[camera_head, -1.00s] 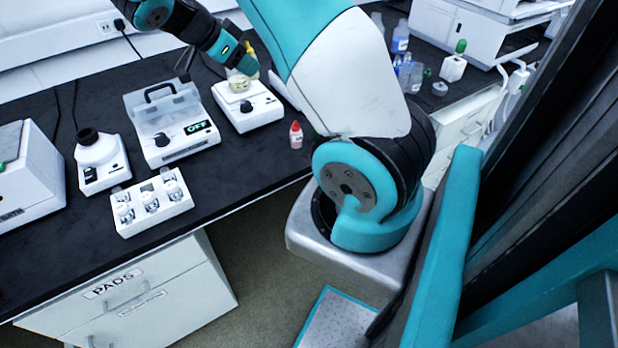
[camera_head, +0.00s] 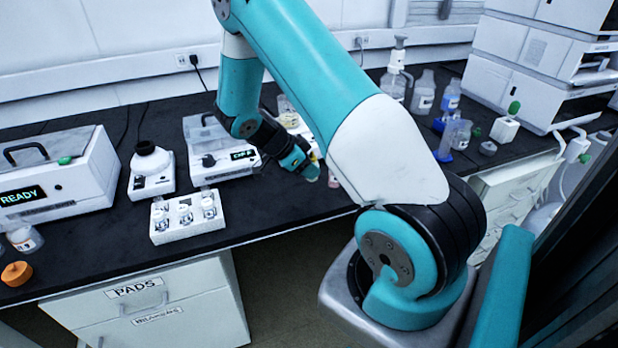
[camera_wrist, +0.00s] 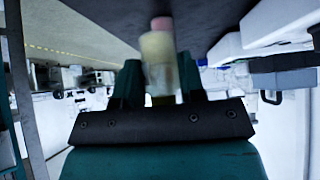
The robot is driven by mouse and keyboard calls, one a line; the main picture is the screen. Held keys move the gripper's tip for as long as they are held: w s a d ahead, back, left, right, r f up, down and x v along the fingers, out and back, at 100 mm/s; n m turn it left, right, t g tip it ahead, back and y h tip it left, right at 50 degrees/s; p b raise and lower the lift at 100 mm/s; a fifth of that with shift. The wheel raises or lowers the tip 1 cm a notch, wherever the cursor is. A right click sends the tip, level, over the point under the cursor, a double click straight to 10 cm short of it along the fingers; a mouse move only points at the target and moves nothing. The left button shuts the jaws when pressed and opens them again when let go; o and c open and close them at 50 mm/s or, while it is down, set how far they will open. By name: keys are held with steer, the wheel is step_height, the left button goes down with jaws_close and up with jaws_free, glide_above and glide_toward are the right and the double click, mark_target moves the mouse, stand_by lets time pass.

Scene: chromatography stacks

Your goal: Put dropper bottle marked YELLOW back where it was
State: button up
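My gripper (camera_wrist: 160,85) has its two fingers on either side of a blurred, pale yellow cylindrical bottle (camera_wrist: 158,60), seemingly the YELLOW dropper bottle; its marking is unreadable. In the head view my gripper (camera_head: 309,170) is low over the bench's front edge, with a bit of yellow (camera_head: 313,157) at the fingers. A pinkish red thing (camera_wrist: 161,23) shows past the bottle's far end in the wrist view; I cannot tell whether they touch. In the head view a small pinkish thing (camera_head: 333,178), likely the red-capped bottle, is partly hidden beside the gripper.
A white device with a glass vessel (camera_head: 287,110) stands behind my wrist, partly hidden. The OFF-display device (camera_head: 222,160), a white vial rack (camera_head: 187,216) and the READY-display device (camera_head: 65,180) stand to the left. Bottles (camera_head: 424,95) stand at the back right.

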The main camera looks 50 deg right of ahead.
mark_target(308, 180)
steer(key=shift+f, duration=2.15)
steer(key=shift+f, duration=0.1)
steer(key=shift+o, duration=0.6)
steer(key=shift+f, duration=0.1)
steer(key=o, duration=0.4)
steer(key=shift+r, duration=0.2)
